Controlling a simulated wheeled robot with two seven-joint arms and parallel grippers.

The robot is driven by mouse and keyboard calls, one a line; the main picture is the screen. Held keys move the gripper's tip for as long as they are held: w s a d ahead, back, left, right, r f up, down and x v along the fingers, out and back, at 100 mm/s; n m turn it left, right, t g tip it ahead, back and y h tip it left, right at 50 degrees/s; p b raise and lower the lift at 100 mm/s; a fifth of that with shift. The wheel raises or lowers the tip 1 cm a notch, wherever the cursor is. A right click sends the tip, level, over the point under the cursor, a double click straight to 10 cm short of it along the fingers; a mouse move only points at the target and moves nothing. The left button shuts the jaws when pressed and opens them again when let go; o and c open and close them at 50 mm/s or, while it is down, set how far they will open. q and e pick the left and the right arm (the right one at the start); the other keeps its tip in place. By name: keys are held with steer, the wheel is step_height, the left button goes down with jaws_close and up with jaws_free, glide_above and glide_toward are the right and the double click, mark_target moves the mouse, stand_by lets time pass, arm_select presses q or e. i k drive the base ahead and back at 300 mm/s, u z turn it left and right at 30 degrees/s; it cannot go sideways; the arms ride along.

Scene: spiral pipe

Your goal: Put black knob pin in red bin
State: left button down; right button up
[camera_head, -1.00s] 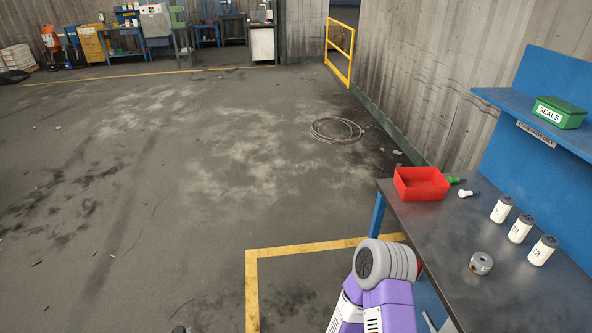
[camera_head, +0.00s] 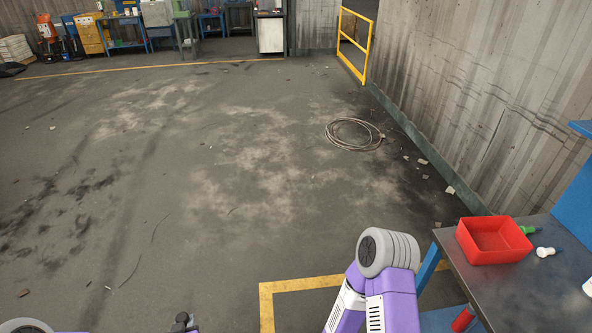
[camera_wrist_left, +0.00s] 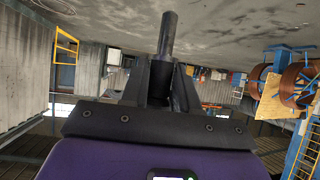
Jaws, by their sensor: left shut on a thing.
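The black knob pin (camera_wrist_left: 168,36) shows in the left wrist view as a dark cylinder standing out past my left gripper (camera_wrist_left: 165,82). The gripper is shut on its thicker lower part. In the head view only a small dark bit of my left gripper (camera_head: 184,322) shows at the bottom edge, over the floor and well left of the table.
The dark table (camera_head: 520,285) runs off the right edge. A green-handled item (camera_head: 528,230) and a white bulb-like item (camera_head: 545,251) lie beside the bin. A white container (camera_head: 588,287) is cut off at the edge. A hose coil (camera_head: 354,134) lies on the open floor.

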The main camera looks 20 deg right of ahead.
mark_target(487, 248)
steer(key=i, duration=1.45)
steer(key=z, duration=3.1)
